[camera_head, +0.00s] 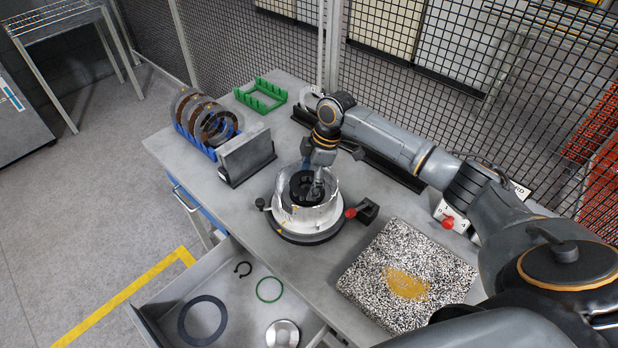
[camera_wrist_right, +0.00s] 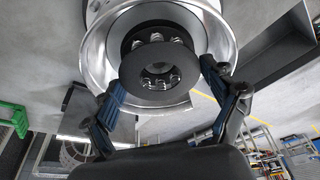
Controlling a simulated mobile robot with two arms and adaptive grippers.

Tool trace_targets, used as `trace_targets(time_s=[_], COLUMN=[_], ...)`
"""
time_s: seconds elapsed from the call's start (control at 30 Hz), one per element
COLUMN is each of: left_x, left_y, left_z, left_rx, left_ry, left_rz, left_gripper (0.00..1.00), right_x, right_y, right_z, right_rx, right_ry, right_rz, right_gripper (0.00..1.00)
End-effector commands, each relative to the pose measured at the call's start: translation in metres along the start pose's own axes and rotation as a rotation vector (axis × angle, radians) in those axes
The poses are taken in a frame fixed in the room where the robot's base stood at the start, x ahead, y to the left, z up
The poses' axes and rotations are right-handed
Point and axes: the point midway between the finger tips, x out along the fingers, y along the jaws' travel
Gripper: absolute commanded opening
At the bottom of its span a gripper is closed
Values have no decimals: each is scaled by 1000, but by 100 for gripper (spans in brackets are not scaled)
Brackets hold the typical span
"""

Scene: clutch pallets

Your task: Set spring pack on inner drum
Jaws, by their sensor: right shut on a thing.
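The spring pack (camera_wrist_right: 150,82) is a black ring with a round centre hole and shiny springs; it shows large in the right wrist view. My right gripper (camera_wrist_right: 163,76) has its two blue fingers at either side of the pack, shut on it. The silver drum (camera_wrist_right: 222,42) shows around and behind the pack. In the head view the bright metal drum (camera_head: 325,214) stands on a round fixture at the table's middle, with my right gripper (camera_head: 314,184) over its opening. A dark round part shows inside the rim. I cannot tell whether the pack touches the inner drum. My left gripper is out of view.
A blue rack (camera_head: 196,140) of discs and a grey plate holder (camera_head: 246,156) stand left of the drum. A green rack (camera_head: 260,95) is behind. A speckled pad (camera_head: 405,277) lies at right. An open drawer (camera_head: 238,316) with rings juts out in front.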

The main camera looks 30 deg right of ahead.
Motion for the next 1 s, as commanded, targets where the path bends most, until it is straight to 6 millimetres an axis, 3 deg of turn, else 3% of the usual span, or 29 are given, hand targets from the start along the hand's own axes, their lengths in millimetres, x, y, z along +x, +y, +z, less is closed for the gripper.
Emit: trace_targets(time_s=[0.7,0.73,0.77,1.0], left_x=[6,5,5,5], left_y=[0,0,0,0], left_z=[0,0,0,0], left_rx=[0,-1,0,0], left_ry=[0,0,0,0], left_rz=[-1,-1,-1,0], left_gripper=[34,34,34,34], right_x=[10,10,10,10], right_y=[0,0,0,0], right_z=[3,3,2,2], right_rx=[0,0,0,0], right_ry=[1,1,1,1], right_rz=[0,0,0,0], right_gripper=[43,87,94,95])
